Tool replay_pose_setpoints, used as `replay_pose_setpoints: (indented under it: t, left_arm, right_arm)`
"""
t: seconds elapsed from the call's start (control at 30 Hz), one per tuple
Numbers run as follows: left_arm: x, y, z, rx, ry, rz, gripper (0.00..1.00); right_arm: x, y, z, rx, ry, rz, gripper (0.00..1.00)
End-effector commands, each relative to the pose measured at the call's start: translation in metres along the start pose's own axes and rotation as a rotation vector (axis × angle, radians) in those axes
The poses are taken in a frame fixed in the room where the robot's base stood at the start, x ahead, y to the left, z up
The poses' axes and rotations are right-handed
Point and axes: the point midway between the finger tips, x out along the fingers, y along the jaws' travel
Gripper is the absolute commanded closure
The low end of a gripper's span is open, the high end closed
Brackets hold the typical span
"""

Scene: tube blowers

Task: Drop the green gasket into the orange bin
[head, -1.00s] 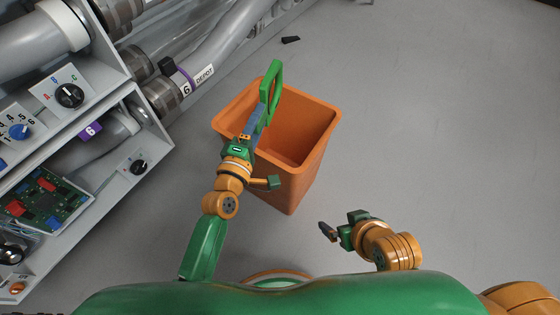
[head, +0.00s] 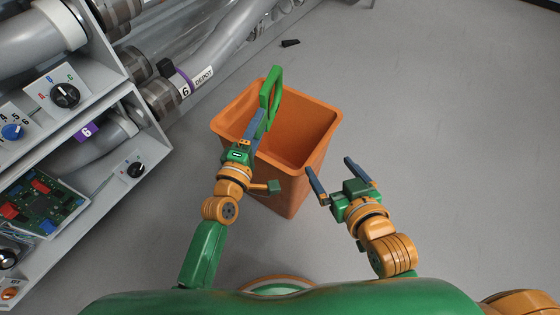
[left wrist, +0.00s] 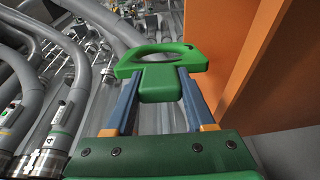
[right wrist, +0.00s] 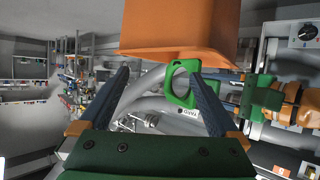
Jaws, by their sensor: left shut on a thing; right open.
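The green gasket (head: 271,90) is a flat ring with a block-shaped tab. My left gripper (head: 260,120) is shut on its tab; in the left wrist view the fingers (left wrist: 157,95) pinch the tab of the gasket (left wrist: 165,55). In the head view the gasket overlaps the left part of the orange bin's opening. The orange bin (head: 290,185) stands on the floor, and its wall is right of the gasket in the left wrist view (left wrist: 280,60). My right gripper (head: 340,180) is open and empty, right of the bin. The right wrist view also shows the gasket (right wrist: 182,98).
A grey panel unit (head: 120,160) with knobs, pipes and a circuit board (head: 45,200) stands on the left. A pipe labelled 6 DEPOT (head: 195,82) runs behind the bin. A small black piece (head: 290,43) lies on the floor. The floor (head: 440,130) to the right is clear.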

Motion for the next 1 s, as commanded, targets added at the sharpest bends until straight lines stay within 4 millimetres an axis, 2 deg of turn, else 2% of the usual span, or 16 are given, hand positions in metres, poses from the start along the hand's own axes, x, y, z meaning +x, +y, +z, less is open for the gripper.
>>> replay_pose_setpoints:
  t: [0.03,0.13,0.47,0.57,0.67,0.8,1.0]
  left_arm:
    - [0.000,0.000,0.000,0.000,0.000,0.001,0.37]
    - [0.000,0.000,0.000,0.000,0.000,0.001,0.10]
    - [-0.001,0.000,0.000,0.001,0.000,-0.001,0.10]
    - [-0.008,0.000,0.000,0.002,0.000,-0.004,0.10]
    - [-0.021,0.001,0.000,0.001,0.000,-0.003,0.10]
    - [-0.042,0.001,0.000,0.002,-0.001,-0.004,0.10]
    - [-0.064,0.001,0.000,0.001,0.000,-0.002,0.10]
  right_arm:
    - [0.000,0.000,0.000,0.000,0.000,0.000,0.03]
    - [0.000,0.000,0.000,0.000,-0.001,0.000,0.03]
    - [0.000,0.000,0.002,0.001,-0.012,0.000,0.03]
    - [-0.004,0.002,0.018,0.003,-0.098,0.005,0.03]
    - [-0.012,0.004,0.046,0.009,-0.247,0.010,0.03]
    - [-0.033,0.007,0.087,0.020,-0.473,0.014,0.03]
    - [-0.062,0.008,0.124,0.032,-0.696,0.018,0.03]
